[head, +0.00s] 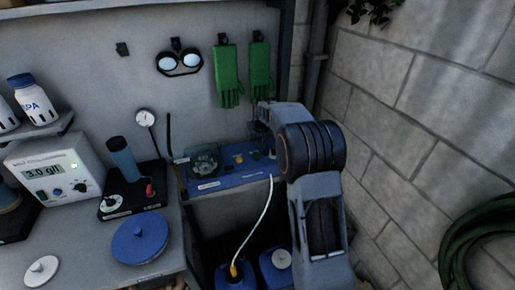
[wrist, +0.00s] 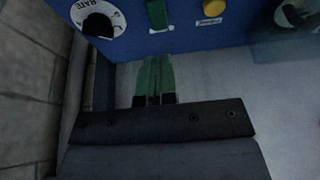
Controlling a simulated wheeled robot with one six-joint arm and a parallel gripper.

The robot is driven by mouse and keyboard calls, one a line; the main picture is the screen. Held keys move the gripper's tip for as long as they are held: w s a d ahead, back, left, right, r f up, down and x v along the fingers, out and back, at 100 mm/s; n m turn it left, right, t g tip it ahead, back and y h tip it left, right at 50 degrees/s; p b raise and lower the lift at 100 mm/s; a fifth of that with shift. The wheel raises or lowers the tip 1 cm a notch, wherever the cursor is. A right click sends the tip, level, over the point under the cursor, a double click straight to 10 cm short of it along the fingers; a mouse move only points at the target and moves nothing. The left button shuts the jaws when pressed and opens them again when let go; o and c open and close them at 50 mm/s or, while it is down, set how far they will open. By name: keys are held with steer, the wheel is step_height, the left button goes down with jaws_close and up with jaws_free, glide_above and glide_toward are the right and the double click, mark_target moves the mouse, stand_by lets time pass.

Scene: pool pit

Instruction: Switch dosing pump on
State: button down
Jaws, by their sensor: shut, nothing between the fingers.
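The dosing pump (head: 230,181) is a blue box on the wall, right of the counter, with a clear round pump head at its left end; its blue face (wrist: 140,43) fills the top of the wrist view. On that face are a green switch (wrist: 157,15), a yellow round lamp or button (wrist: 213,6) and a black RATE knob (wrist: 98,24) on a white dial. My gripper (wrist: 155,60) is shut and empty, its greenish fingers together just short of the face, in line with the green switch. I cannot tell whether they touch it. In the head view my arm hides part of the pump's right end.
A pale hose (head: 258,222) runs from the pump to a blue canister (head: 235,275). Green gloves (head: 228,75) and goggles (head: 180,63) hang above. The counter left holds a meter (head: 55,168) and a blue lid (head: 140,240). A block wall (head: 400,120) stands close right.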

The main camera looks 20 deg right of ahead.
steer(key=v, duration=0.6)
steer(key=shift+b, duration=0.4)
steer(key=w+r+b, duration=0.1)
steer(key=b, duration=0.1)
steer(key=shift+w+b, duration=0.2)
steer(key=shift+b, duration=0.1)
steer(key=shift+f, duration=0.1)
steer(key=p, duration=0.2)
glide_toward(255, 152)
steer(key=x, duration=0.5)
steer(key=shift+w, duration=0.25)
steer(key=shift+x, duration=0.9)
steer(key=shift+s, duration=0.15)
